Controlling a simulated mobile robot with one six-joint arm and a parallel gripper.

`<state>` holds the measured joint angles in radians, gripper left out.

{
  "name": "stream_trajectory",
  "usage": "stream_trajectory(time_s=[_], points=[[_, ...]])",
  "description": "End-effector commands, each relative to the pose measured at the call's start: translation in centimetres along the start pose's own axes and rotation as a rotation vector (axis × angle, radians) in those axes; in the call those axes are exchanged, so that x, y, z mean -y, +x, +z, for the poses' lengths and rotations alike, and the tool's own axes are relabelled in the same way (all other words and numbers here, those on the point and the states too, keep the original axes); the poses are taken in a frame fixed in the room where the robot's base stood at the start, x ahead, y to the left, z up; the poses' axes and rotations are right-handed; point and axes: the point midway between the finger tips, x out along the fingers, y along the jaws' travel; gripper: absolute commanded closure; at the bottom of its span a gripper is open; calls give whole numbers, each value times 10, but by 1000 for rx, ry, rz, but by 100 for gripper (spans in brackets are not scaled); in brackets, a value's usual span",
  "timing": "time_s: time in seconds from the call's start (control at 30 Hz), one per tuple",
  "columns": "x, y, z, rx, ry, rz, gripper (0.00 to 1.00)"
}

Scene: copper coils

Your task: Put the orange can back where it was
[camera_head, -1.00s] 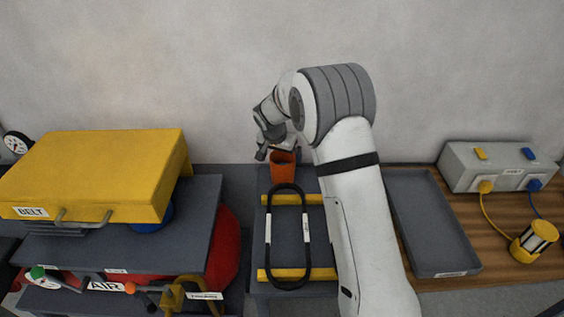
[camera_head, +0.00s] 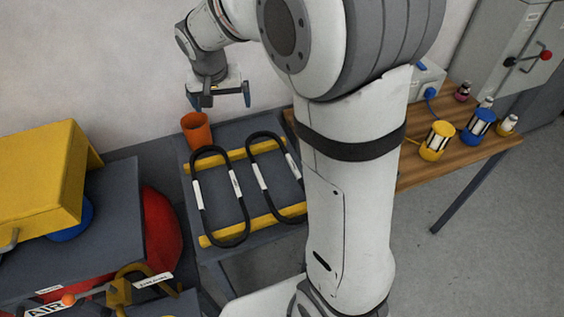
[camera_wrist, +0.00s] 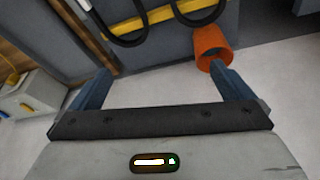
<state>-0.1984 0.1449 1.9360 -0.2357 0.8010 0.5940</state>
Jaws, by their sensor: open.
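The orange can (camera_head: 197,132) stands upright at the back left corner of the dark grey table, behind the looped black belts. My gripper (camera_head: 220,100) is open and empty, in the air above and to the right of the can, with a finger on each side of an empty gap. In the wrist view the can (camera_wrist: 209,40) shows just beyond the right fingertip, which hides a little of its edge. The can is outside the gap between my fingers (camera_wrist: 160,72).
Two black belts with white labels (camera_head: 226,172) lie across yellow bars (camera_head: 240,228) on the table (camera_head: 262,132). A yellow case (camera_head: 40,170) stands at left. A wooden bench (camera_head: 410,168) with yellow and blue coils (camera_head: 437,140) stands at right.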

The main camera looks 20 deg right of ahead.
Motion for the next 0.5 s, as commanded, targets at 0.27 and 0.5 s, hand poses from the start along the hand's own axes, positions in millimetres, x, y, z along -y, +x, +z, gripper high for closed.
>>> stream_trajectory(time_s=[0.27,0.5], points=[[-85,-57,105,39,-115,-45,0],[-120,-70,186,56,-206,-88,0]])
